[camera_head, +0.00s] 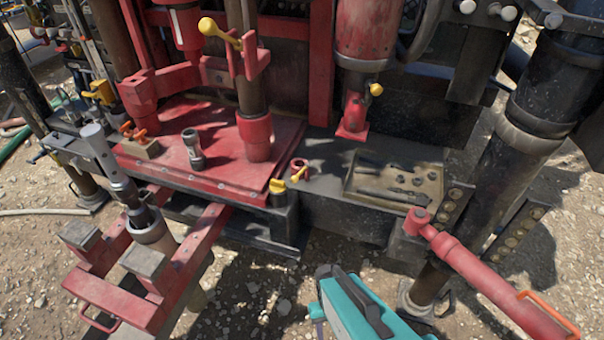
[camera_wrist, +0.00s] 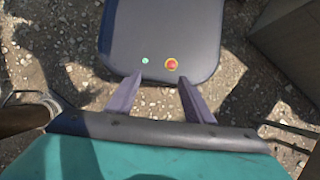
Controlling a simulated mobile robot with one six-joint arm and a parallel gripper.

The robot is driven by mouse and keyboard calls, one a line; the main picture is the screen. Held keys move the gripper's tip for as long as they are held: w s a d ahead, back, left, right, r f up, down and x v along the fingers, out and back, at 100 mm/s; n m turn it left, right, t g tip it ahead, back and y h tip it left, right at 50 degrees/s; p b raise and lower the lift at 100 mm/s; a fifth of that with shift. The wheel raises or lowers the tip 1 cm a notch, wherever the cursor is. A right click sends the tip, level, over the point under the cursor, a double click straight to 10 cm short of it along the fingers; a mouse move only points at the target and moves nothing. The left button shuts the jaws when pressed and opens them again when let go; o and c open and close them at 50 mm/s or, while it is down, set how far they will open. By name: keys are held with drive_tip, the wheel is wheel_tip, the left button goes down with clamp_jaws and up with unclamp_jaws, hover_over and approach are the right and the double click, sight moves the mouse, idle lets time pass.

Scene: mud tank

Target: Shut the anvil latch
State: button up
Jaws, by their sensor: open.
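No part is marked as the anvil latch, and I cannot tell for certain which one it is. A yellow ball-ended lever (camera_head: 220,32) sits on a red bracket (camera_head: 250,62) around the upright brown rod, at top left of centre in the head view. A small red ring with a yellow lever (camera_head: 299,171) stands at the deck's front edge. My gripper (camera_head: 317,312) is low in the head view, in front of the deck and apart from both levers. In the wrist view its two purple fingers (camera_wrist: 160,92) are spread with nothing between them. No lever shows there.
A red deck plate (camera_head: 215,165) carries a grey threaded fitting (camera_head: 193,148). A tool tray (camera_head: 395,182) lies to the right. A red cylinder (camera_head: 480,268) and a thick dark leg (camera_head: 530,120) block the right side. Red forked rails (camera_head: 195,250) jut out at left. Gravel lies in front.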

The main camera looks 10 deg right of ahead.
drive_tip(key=shift+f+b, duration=0.45)
drive_tip(key=c, duration=0.7)
wheel_tip(320, 180, down, 3)
drive_tip(key=b, duration=0.3)
drive_tip(key=shift+s+r, duration=0.1)
clamp_jaws()
drive_tip(key=shift+f+b, duration=0.55)
drive_tip(key=shift+b, duration=0.05)
drive_tip(key=shift+s, duration=0.2)
